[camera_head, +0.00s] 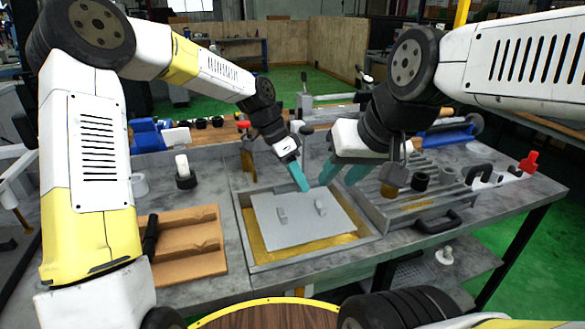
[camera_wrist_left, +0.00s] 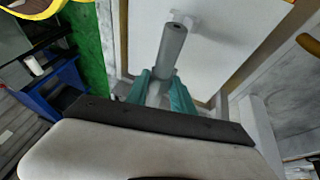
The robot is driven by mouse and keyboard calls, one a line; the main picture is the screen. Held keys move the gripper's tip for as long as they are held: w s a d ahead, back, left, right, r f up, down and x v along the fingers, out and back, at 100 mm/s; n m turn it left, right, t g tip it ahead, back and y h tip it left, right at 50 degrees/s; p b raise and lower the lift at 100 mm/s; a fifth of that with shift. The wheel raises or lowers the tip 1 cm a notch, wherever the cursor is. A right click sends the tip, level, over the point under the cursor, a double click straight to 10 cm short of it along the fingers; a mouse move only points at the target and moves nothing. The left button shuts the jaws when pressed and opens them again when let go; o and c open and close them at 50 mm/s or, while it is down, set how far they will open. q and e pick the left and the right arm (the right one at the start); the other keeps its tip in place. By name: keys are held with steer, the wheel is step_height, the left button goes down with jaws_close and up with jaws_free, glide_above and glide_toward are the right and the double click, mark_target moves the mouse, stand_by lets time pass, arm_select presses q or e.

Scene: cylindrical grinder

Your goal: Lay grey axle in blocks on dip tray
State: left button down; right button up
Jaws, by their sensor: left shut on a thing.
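My left gripper (camera_head: 303,187) has teal fingers and is over the dip tray (camera_head: 246,232). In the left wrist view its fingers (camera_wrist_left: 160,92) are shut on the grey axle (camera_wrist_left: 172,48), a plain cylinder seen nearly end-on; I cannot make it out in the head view. The tray holds a yellowish layer and a pale grey plate (camera_head: 290,235) with two small blocks, a left one (camera_head: 282,214) and a right one (camera_head: 320,207). In the wrist view a pale block (camera_wrist_left: 187,20) shows by the axle's far end; contact is unclear. My right gripper (camera_head: 343,176) appears open beside the tray's back right.
A brown wooden holder (camera_head: 190,262) with a black handle lies left of the tray. A grey rack with knobs and a black handle (camera_head: 437,222) stands close on the right. A white-topped peg (camera_head: 184,172) and blue machine parts (camera_head: 150,136) are behind left.

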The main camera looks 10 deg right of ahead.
arm_select(q)
steer(key=shift+f, duration=3.45)
steer(key=c, duration=1)
jaws_free()
steer(key=v, duration=0.7)
steer(key=shift+a+r, duration=0.2)
steer(key=shift+r, duration=0.15)
steer(key=shift+s, duration=0.1)
